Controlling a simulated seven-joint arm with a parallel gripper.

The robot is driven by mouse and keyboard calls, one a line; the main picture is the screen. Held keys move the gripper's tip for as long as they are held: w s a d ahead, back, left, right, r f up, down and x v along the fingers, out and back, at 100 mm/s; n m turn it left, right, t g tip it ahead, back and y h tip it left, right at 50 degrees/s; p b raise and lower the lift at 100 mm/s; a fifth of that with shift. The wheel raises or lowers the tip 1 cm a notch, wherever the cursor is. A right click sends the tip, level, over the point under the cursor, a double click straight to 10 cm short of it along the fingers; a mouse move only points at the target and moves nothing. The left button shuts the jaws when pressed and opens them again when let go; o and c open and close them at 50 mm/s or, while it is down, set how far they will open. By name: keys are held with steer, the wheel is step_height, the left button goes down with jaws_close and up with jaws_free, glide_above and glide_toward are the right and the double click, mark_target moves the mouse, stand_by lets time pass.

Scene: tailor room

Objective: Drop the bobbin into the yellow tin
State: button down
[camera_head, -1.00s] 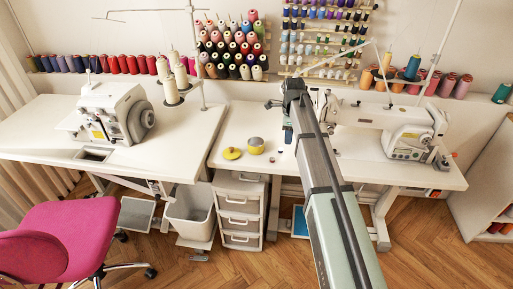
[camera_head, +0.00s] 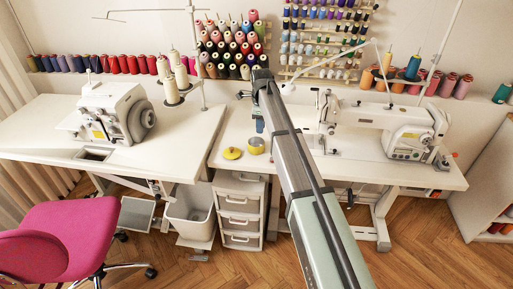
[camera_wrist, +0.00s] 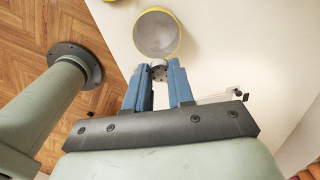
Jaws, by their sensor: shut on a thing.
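The yellow tin (camera_head: 256,146) stands open on the white table, left of my arm. In the wrist view the tin (camera_wrist: 176,46) shows its yellow rim and grey inside, just beyond my fingertips. Its yellow lid (camera_head: 232,153) lies flat to its left; an edge of it also shows at the top of the wrist view. My gripper (camera_wrist: 159,72) has blue fingers shut on a small grey metal bobbin (camera_wrist: 158,66). The bobbin appears beside the tin's near rim in the wrist view; its height above the table is unclear. In the head view my gripper (camera_head: 260,122) is partly hidden by my arm.
A white sewing machine (camera_head: 400,130) stands on the table to the right. A thread rack (camera_head: 232,45) is on the wall behind. The left table holds another machine (camera_head: 112,112). White drawers (camera_head: 240,205) stand under the table. The table around the tin is mostly clear.

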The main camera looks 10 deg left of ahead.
steer(key=shift+f, duration=2.8)
steer(key=c, duration=0.9)
jaws_free()
step_height(320, 180, up, 14)
steer(key=shift+f, duration=0.1)
